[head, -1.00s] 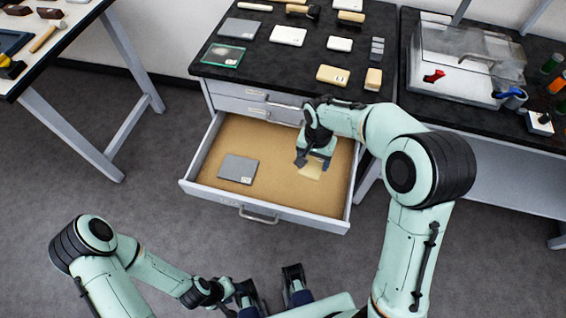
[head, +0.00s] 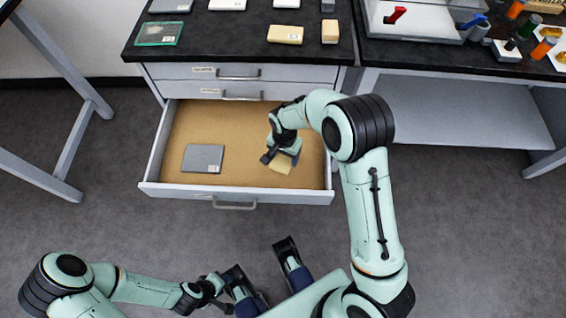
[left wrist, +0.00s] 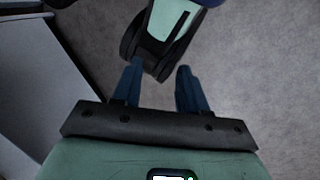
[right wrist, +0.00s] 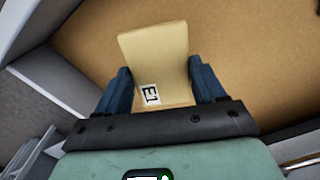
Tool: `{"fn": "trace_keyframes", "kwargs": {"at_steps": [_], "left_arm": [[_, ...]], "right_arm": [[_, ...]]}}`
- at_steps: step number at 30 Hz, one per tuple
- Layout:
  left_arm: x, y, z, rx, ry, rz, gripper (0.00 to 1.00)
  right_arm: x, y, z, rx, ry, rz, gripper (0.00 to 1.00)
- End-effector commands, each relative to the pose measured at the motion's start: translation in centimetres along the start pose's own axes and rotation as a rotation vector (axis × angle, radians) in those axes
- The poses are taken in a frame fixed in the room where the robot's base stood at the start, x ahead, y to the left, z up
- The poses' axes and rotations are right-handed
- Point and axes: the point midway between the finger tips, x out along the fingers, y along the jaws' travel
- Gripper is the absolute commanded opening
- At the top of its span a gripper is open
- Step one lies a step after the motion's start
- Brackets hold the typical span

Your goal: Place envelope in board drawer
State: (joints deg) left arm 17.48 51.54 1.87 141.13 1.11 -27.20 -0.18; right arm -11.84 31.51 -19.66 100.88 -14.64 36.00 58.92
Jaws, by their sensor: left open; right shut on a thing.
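The envelope (head: 283,167) is a flat tan piece; in the right wrist view it (right wrist: 155,45) bears a white "E1" label. My right gripper (right wrist: 160,74) is shut on it, a finger at each side. That gripper also shows in the head view (head: 281,157), inside the open drawer (head: 240,177), over the right part of its tan floor. I cannot tell whether the envelope touches the floor. My left gripper (left wrist: 160,88) is open and empty above the grey ground, outside the drawer.
A grey flat piece (head: 203,158) with a white label lies in the drawer's left part. Shut drawers (head: 195,72) are above. The black worktop (head: 225,42) holds several blocks and plates. A bench (head: 455,55) with tools stands right, and a table frame (head: 75,150) left.

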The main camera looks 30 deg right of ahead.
Motion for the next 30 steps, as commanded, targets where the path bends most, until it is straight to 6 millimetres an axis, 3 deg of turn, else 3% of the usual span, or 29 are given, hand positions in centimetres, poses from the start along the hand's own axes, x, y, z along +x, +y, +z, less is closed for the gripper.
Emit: {"fn": "trace_keyframes", "kwargs": {"at_steps": [8, 14, 26, 27, 29, 30], "left_arm": [[0.6, -0.2, -0.9, -0.003, 0.024, -0.001, 0.43], [1.4, -0.6, -2.1, -0.006, 0.058, -0.003, 0.43], [1.5, -0.6, -2.5, -0.006, 0.068, -0.003, 0.43], [1.6, -0.7, -2.6, -0.006, 0.071, -0.004, 0.43], [1.5, -0.6, -2.6, -0.006, 0.071, -0.004, 0.43], [1.5, -0.6, -2.6, -0.006, 0.070, -0.004, 0.43]], "right_arm": [[2.3, 0.0, 0.0, 0.000, 0.000, 0.000, 0.40], [5.4, 0.0, 0.1, 0.000, -0.002, 0.001, 0.40], [5.8, -0.1, 0.0, -0.001, 0.000, -0.001, 0.40], [5.9, -0.1, 0.0, -0.001, 0.000, -0.001, 0.72], [5.8, -0.1, 0.0, -0.001, 0.001, -0.001, 0.92], [5.8, 0.0, 0.0, -0.001, 0.001, -0.001, 0.94]]}}
